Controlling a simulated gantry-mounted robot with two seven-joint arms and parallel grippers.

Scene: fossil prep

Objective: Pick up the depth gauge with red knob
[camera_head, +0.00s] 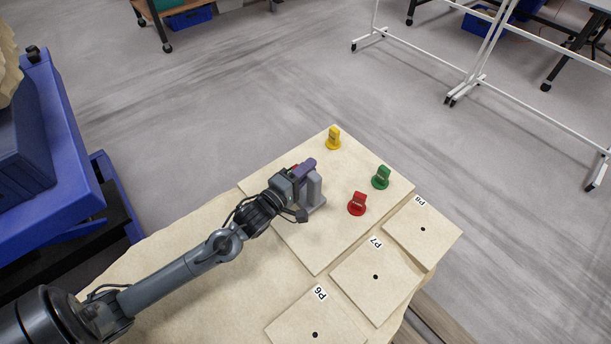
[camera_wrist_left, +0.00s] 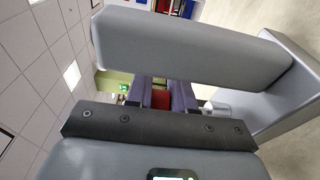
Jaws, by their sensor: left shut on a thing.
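My left gripper (camera_head: 292,182) is at the upper left part of the large board and looks shut on the depth gauge with red knob. In the left wrist view a red patch (camera_wrist_left: 161,98) shows between two purple sides. A grey upright block on a flat base (camera_head: 315,197) stands right beside the gripper. It fills much of the left wrist view (camera_wrist_left: 190,48); I cannot tell whether it touches the gauge. My right gripper is not in view.
Yellow (camera_head: 333,139), green (camera_head: 380,178) and red (camera_head: 357,204) tagged pieces stand on the large board (camera_head: 315,250). Plates P6 (camera_head: 300,322), P7 (camera_head: 360,295) and P8 (camera_head: 440,236), each with a dark hole, lie along its front right. A blue trolley (camera_head: 60,190) stands left.

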